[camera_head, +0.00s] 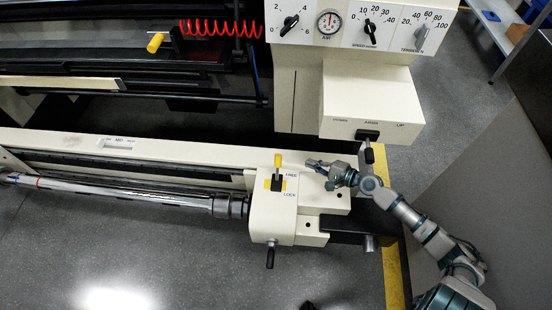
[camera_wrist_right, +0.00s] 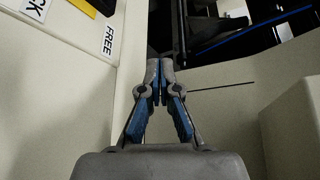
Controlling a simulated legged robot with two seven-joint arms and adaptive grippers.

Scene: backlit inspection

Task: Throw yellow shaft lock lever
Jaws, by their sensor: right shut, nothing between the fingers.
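The yellow shaft lock lever (camera_head: 278,160) stands up from a cream housing (camera_head: 270,225) at the end of the long shaft. Its slot plate is marked FREE at the top and LOCK at the bottom, and the lever tip is on the FREE side. My right gripper (camera_head: 312,163) is just right of the lever, apart from it, with its fingers pointing left. In the right wrist view the gripper (camera_wrist_right: 160,65) is shut and empty. The FREE label (camera_wrist_right: 108,40) and part of the LOCK label (camera_wrist_right: 35,8) show there; the lever does not. My left gripper is not in view.
A control panel (camera_head: 365,22) with knobs and a gauge stands above. A cream box with a black switch (camera_head: 367,133) juts out behind my right arm. A silver shaft (camera_head: 110,190) runs left from the housing. Open grey floor (camera_head: 200,260) lies in front.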

